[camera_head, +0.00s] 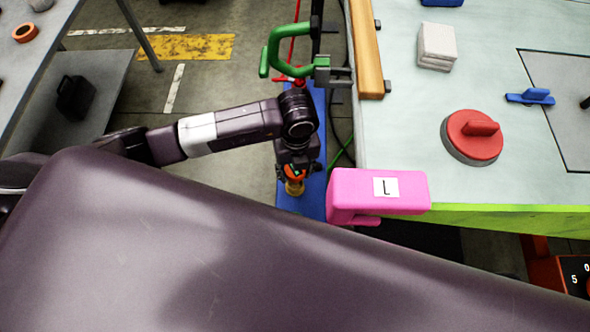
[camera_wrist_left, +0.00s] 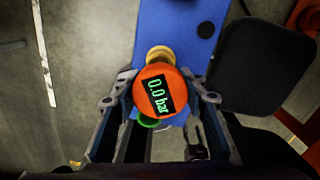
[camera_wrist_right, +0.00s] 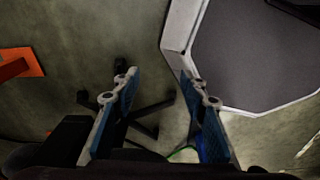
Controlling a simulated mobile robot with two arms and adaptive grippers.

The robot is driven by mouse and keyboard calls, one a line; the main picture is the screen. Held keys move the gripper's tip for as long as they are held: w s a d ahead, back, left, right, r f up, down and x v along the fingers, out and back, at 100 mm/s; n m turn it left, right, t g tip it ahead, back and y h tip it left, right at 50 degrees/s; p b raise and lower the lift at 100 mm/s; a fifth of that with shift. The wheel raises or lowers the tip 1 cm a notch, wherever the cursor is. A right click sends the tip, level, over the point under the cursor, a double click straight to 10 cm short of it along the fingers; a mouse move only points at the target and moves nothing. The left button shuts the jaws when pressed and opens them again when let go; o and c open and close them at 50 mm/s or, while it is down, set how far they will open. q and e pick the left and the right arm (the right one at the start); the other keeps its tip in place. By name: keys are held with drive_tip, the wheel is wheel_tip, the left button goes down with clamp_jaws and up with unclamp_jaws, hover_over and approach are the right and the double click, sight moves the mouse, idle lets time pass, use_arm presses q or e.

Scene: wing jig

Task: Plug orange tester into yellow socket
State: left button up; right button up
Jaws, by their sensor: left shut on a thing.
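My left gripper (camera_head: 295,172) points down over a narrow blue panel (camera_head: 314,190). It is shut on the orange tester (camera_wrist_left: 161,92), a round body whose display reads 0.0 bar. In the head view, only a little of the tester (camera_head: 293,171) shows between the fingers. The yellow socket (camera_head: 294,188) is on the blue panel, just below the tester. In the left wrist view, the yellow socket (camera_wrist_left: 159,54) shows past the tester's upper edge, partly covered. I cannot tell whether they touch. My right gripper (camera_wrist_right: 160,88) is open and empty above the floor.
A green piece (camera_wrist_left: 148,122) shows beside the tester. A pink block marked L (camera_head: 400,205) sits at the bench corner, right of my left gripper. A green clamp (camera_head: 290,52) stands beyond it. The bench (camera_head: 400,130) holds a red disc (camera_head: 472,137).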

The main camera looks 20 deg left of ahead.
use_arm(q)
drive_tip(key=shift+f, duration=0.3)
drive_tip(key=shift+f+b, duration=0.15)
drive_tip(key=shift+b, duration=0.15)
drive_tip(key=shift+f, duration=0.3)
drive_tip(key=shift+f+b, duration=1.15)
drive_tip(key=shift+f, duration=0.05)
idle(0.4)
drive_tip(key=o, duration=1.2)
drive_tip(key=shift+o, duration=0.2)
drive_tip(key=shift+r, duration=0.1)
